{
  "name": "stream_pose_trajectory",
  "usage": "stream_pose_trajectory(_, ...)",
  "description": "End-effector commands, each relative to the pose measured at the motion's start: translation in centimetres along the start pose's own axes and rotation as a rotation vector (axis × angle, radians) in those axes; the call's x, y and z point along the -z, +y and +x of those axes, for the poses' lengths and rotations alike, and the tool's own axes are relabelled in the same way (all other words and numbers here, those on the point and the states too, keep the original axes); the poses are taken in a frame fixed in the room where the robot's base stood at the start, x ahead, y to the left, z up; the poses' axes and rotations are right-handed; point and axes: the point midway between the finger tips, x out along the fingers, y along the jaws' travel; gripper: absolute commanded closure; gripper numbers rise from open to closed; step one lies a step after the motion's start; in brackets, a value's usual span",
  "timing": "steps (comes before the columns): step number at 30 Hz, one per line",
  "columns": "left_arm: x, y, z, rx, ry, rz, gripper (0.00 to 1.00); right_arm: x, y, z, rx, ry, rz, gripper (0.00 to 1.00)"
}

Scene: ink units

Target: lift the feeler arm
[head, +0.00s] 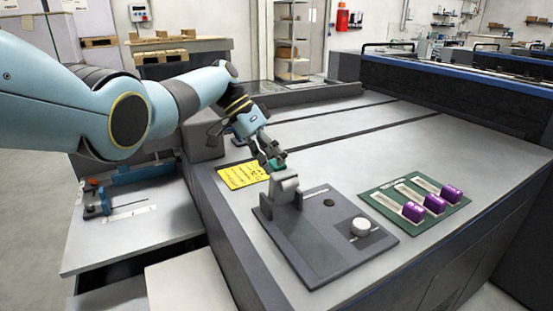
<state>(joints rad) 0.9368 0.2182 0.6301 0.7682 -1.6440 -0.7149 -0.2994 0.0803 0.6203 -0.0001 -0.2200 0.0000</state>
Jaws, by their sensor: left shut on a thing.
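A dark grey base plate (325,262) lies on the machine's light grey top and bears a grey upright block (284,190), a small dark button and a white round knob (361,227). A small teal piece (278,164), which looks like the tip of the feeler arm, shows just behind the block. My left gripper (271,158) comes down from the upper left and is shut on this teal piece. The fingers and block hide most of the feeler arm, so its tilt cannot be told. My right gripper is out of view.
A yellow note (241,175) lies left of the gripper. A green board (416,205) with several purple-ended sliders lies to the right. A lower side table (137,233) with a blue fixture stands at left. The machine top behind the board is clear.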

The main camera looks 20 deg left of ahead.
Motion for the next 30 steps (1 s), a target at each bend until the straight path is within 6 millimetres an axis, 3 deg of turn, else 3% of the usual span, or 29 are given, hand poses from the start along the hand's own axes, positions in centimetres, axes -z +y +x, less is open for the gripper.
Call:
stream_pose_trajectory(1, -0.8, -0.6, 0.1, 0.008, -0.012, -0.01, 0.63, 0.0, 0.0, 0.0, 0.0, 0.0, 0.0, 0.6)
stream_pose_trajectory(15, -0.8, -0.7, -0.6, 0.011, -0.011, -0.01, 0.63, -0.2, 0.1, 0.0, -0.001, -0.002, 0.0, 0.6)
stream_pose_trajectory(30, -0.1, 0.1, -10.5, 0.008, -0.002, -0.002, 0.63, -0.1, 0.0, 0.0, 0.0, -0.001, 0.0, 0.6)
